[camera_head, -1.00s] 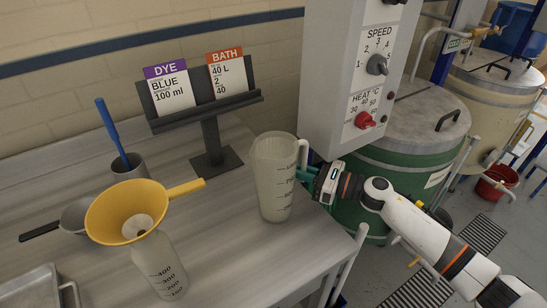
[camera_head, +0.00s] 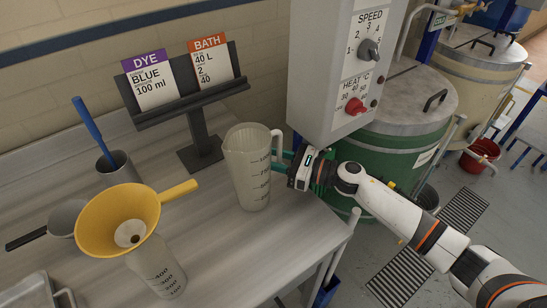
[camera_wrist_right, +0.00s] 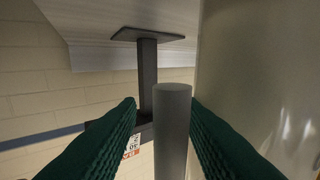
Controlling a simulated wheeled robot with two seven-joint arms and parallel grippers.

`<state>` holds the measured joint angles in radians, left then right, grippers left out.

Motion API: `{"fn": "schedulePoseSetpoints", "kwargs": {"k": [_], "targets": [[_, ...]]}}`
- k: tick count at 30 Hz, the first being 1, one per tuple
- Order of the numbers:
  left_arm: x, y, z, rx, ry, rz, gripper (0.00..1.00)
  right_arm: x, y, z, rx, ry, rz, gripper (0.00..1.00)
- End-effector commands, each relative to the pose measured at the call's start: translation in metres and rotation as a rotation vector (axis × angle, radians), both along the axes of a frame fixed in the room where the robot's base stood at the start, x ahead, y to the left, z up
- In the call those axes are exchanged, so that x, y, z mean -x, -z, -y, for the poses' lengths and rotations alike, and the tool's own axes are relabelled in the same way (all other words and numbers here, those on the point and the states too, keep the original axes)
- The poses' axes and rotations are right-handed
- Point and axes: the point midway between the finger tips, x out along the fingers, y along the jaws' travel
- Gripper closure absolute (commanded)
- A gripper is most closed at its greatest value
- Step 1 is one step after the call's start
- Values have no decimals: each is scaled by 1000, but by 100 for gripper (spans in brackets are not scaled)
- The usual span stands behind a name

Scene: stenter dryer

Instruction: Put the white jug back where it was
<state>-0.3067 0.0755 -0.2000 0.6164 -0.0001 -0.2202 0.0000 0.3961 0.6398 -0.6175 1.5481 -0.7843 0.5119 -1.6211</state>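The white jug (camera_head: 247,168), translucent with dark volume marks, stands upright on the grey table, right of the sign stand. Its handle (camera_head: 279,147) faces right. My right gripper (camera_head: 285,165) reaches in from the right at the handle. In the right wrist view the two green fingers (camera_wrist_right: 163,103) lie on either side of the grey handle (camera_wrist_right: 172,130). A gap shows between the left finger and the handle, and the right finger is close to it. The jug's wall (camera_wrist_right: 245,80) fills the right of that view. My left gripper is out of view.
A sign stand (camera_head: 205,150) holds the dye and bath cards behind the jug. A yellow funnel (camera_head: 117,218) sits in a marked bottle (camera_head: 158,270) at front left. A grey control box (camera_head: 345,70) and green vat (camera_head: 400,140) stand right of the table (camera_head: 220,240).

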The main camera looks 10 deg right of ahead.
Motion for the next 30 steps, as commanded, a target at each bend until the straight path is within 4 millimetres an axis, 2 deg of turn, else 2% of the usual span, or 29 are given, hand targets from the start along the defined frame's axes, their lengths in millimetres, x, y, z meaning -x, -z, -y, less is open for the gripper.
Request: {"fn": "schedulePoseSetpoints", "kwargs": {"k": [11,14,24,30], "targets": [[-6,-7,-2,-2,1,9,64,0,-6,1,0,0,-1,67],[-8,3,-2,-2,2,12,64,9,1,15,2,2,-2,67],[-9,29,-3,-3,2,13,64,51,2,75,3,0,-3,67],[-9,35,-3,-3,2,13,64,64,0,96,1,0,-2,67]]}}
